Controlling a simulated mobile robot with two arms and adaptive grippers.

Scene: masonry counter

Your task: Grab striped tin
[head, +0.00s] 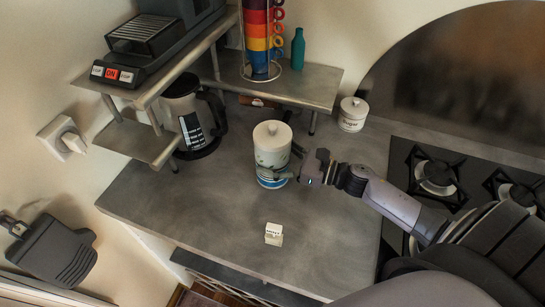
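A tall white tin (270,149) with a pale lid and blue bands near its base stands upright on the grey counter in the head view. My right gripper (286,164) comes in from the right at the tin. One finger reaches toward its back right side and the other lies across its lower front. The fingers are apart with the tin between them, but I cannot tell whether they press on it. My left gripper is not in view.
A small white box (274,234) lies on the counter in front. A white sugar canister (353,114) stands behind, near the gas hob (437,177). A coffee pot (190,120) and a metal shelf (300,84) with stacked mugs (259,38) stand at the back left.

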